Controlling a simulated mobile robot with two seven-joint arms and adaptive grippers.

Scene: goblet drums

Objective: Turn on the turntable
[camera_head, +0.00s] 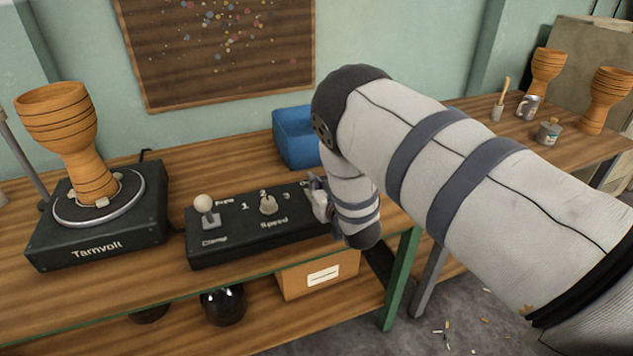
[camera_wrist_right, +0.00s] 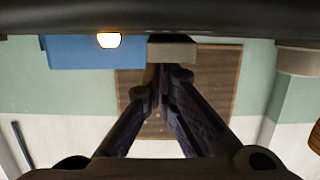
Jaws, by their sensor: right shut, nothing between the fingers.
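The turntable (camera_head: 98,215), labelled Tarnvolt, stands at the left of the bench with an orange goblet drum (camera_head: 72,140) upright on it. The black control box (camera_head: 235,240) beside it has a pale-knobbed Clamp lever (camera_head: 205,205) and a Speed knob (camera_head: 268,204). My right gripper (camera_head: 318,198) is at the box's right end and hides the controls there. In the right wrist view its shut fingers (camera_wrist_right: 163,72) reach a beige block (camera_wrist_right: 172,50); contact is unclear. A glowing lamp (camera_wrist_right: 109,40) shows left of that block. My left gripper is out of view.
A blue bin (camera_head: 296,138) stands behind the box, close to my right arm. Drums, a brush and small pots stand on the right bench (camera_head: 590,150). A cardboard box (camera_head: 318,274) and a dark round object (camera_head: 223,305) are on the lower shelf.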

